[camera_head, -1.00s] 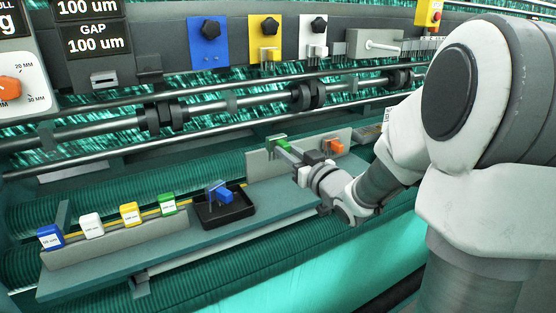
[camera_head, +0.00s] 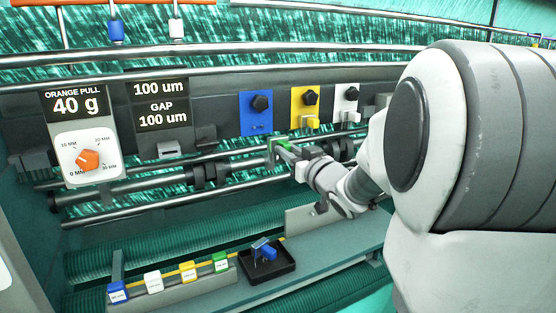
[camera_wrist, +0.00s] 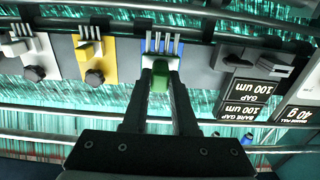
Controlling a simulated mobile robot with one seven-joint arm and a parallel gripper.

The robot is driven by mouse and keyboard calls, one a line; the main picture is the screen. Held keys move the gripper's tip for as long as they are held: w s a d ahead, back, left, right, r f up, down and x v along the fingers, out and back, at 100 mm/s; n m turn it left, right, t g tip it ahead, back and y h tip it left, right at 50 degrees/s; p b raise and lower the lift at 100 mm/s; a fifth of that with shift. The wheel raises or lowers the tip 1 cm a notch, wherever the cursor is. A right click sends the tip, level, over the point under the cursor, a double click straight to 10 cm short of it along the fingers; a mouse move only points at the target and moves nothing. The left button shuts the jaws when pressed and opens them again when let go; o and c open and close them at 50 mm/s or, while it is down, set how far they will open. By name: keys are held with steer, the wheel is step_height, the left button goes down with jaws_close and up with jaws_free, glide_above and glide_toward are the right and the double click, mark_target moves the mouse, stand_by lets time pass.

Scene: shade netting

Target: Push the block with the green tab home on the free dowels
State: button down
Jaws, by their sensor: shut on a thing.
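My gripper (camera_head: 277,146) is shut on a block with a green tab (camera_wrist: 160,78). It holds the block in the air just below the blue plate (camera_head: 256,112) on the grey panel. The wrist view is upside down. There the green tab sits between my fingertips, in front of the blue plate (camera_wrist: 149,45). Several pale prongs (camera_wrist: 163,42) show past the tab; I cannot tell whether they are the plate's dowels or part of the block.
Yellow (camera_head: 297,102) and white (camera_head: 340,98) plates with knobs and tabbed blocks stand right of the blue one. Rails (camera_head: 130,192) run below the panel. Lower down are a bench with several coloured blocks and a black tray (camera_head: 283,272) holding a blue-tabbed block.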

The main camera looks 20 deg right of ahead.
mark_target(278, 140)
steer(key=shift+w+a+r, duration=0.15)
steer(key=shift+a+r, duration=0.1)
steer(key=shift+r, duration=0.45)
steer(key=shift+w, duration=0.2)
steer(key=shift+w+a, duration=0.1)
steer(key=shift+w, duration=1.7)
steer(key=shift+w+a+b, duration=0.15)
steer(key=shift+w+b, duration=0.15)
steer(key=shift+w, duration=1.7)
steer(key=shift+w+a, duration=0.1)
steer(key=shift+w, duration=1.3)
steer(key=shift+r, duration=0.1)
steer(key=c, duration=0.6)
jaws_free()
